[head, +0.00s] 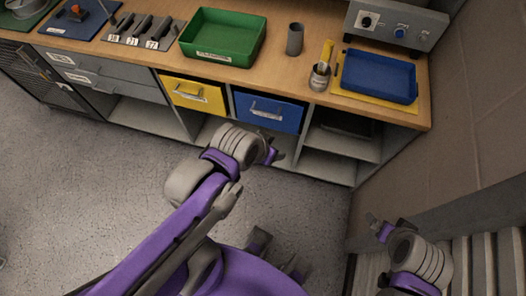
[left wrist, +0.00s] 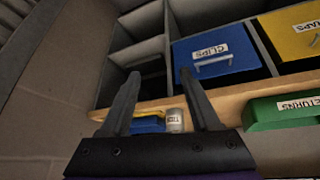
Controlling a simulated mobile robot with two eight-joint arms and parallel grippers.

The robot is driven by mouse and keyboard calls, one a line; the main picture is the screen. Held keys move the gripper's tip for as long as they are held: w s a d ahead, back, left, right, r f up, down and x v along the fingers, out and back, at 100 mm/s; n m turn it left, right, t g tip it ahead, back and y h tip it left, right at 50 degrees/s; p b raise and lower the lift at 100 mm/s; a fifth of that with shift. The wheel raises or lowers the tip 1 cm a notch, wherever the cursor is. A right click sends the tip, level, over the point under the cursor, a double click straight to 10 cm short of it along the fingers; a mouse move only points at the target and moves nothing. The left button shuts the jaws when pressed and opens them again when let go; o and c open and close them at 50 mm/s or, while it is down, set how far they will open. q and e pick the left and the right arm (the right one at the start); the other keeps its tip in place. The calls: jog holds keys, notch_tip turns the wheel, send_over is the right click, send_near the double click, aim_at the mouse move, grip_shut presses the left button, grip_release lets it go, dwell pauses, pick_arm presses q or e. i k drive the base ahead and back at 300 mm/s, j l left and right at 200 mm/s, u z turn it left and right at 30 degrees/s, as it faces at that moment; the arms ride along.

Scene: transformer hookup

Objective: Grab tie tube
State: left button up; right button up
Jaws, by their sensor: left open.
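A small light-grey tube with a white label (head: 319,79) stands upright near the counter's front edge in the head view, a yellow piece rising from it. What looks like the same labelled tube (left wrist: 174,121) shows in the left wrist view between my fingers' lines of sight; its lettering is too small to read surely. A plain darker grey cylinder (head: 295,39) stands behind it. My left gripper (head: 273,156) is in front of the cabinet, apart from the tube; its fingers (left wrist: 160,76) are open and empty. My right gripper (head: 376,222) is low at the right, its opening unclear.
The blue tray (head: 378,75) on a yellow mat is right of the tube; the green tray (head: 222,37) is left. The wooden counter (head: 270,74) has blue (head: 269,110) and yellow (head: 193,94) drawers below. A wall bounds the right. The floor in front is clear.

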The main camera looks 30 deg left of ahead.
aim_at(295, 40)
jog(key=i+j+u, duration=0.1)
jog(key=j+u, duration=0.15)
jog(key=j, duration=0.15)
jog(key=i+j+u, duration=0.1)
jog(key=j+u, duration=0.15)
jog(key=j, duration=0.2)
jog(key=i+j+u, duration=0.35)
jog(key=j+u, duration=0.15)
jog(key=j, duration=0.25)
